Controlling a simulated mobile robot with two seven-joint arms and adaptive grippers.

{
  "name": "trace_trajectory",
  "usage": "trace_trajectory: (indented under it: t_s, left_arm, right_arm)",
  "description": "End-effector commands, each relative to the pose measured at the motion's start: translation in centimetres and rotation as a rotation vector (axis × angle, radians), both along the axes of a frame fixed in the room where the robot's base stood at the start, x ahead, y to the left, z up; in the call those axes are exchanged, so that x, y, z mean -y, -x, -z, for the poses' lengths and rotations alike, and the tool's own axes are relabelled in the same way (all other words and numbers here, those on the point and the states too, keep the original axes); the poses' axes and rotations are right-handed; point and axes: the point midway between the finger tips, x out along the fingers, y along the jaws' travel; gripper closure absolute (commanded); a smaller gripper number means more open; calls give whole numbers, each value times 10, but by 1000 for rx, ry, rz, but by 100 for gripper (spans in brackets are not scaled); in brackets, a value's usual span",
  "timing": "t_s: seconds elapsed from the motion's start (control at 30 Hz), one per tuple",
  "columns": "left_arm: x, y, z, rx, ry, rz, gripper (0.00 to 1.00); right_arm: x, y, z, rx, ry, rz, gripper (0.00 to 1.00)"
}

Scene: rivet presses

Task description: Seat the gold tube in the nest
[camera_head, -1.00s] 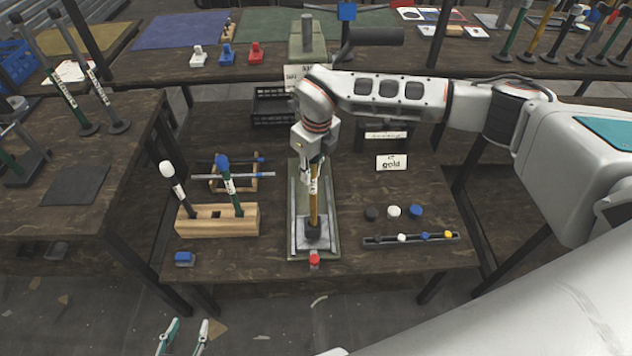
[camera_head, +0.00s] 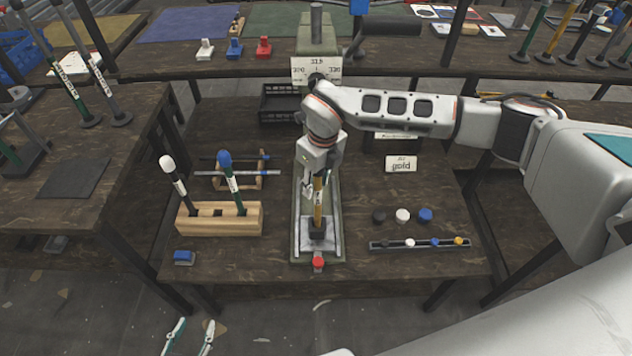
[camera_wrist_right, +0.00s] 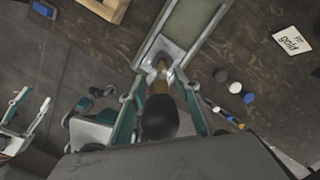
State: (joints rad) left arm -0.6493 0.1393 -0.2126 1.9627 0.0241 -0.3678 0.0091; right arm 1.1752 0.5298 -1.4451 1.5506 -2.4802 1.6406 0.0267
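The gold tube (camera_head: 318,208) stands near upright with its foot at the dark block of the nest (camera_head: 317,229), at the front of the green press base (camera_head: 336,215). How deep the foot sits is hidden. In the right wrist view its dark top end (camera_wrist_right: 159,117) lies between my fingers. My right gripper (camera_head: 314,187) is around the upper tube, with its fingers apart and a visible gap beside the tube. It also shows in the right wrist view (camera_wrist_right: 161,84). My left gripper (camera_head: 190,335) is open and empty, low at the front, off the table.
A wooden rack (camera_head: 219,220) with a white-topped and a blue-topped tube stands left of the press. A red button (camera_head: 318,263) is in front. Caps (camera_head: 402,215), a slim tray (camera_head: 420,244) and a gold sign (camera_head: 401,164) are to the right. The press handle (camera_head: 385,27) is behind.

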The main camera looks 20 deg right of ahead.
Motion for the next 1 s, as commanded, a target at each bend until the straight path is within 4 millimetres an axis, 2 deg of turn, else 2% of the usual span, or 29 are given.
trace_trajectory:
  t_s: [0.17,0.6,0.73,1.0]
  left_arm:
    - [0,-1,-1,2,1,0,60]
    - [0,-1,-3,3,0,0,60]
    - [0,-1,-3,1,-1,0,60]
    - [0,0,-2,-1,-1,0,60]
  right_arm:
    - [0,0,-5,1,0,0,68]
    - [4,6,-66,3,0,-1,68]
    - [4,8,-73,0,0,0,68]
    - [4,8,-75,-1,0,0,68]
